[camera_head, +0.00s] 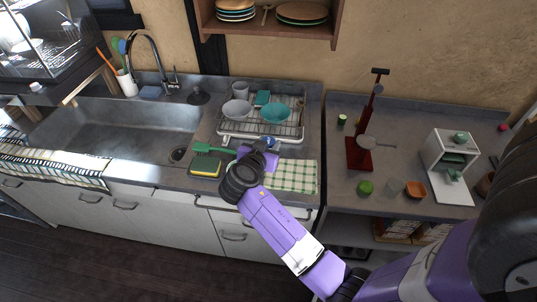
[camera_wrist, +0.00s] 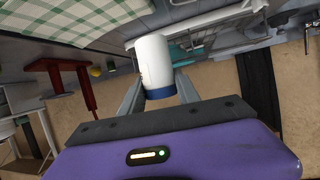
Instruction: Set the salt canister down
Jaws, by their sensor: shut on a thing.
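The salt canister (camera_wrist: 156,62) is white with a blue band at the end nearer my gripper in the wrist view. My gripper (camera_wrist: 158,92) is shut on it, one finger on each side of the blue end. In the head view my gripper (camera_head: 261,153) is over the counter in front of the dish rack. My wrist hides most of the canister there, so I cannot tell whether it touches the counter.
The dish rack (camera_head: 262,130) holds bowls behind my gripper. A yellow-green sponge (camera_head: 205,168) and green brush (camera_head: 210,148) lie to the left, a checkered cloth (camera_head: 295,176) to the right. The sink (camera_head: 115,128) is further left. A red stand (camera_head: 359,152) stands on the right counter.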

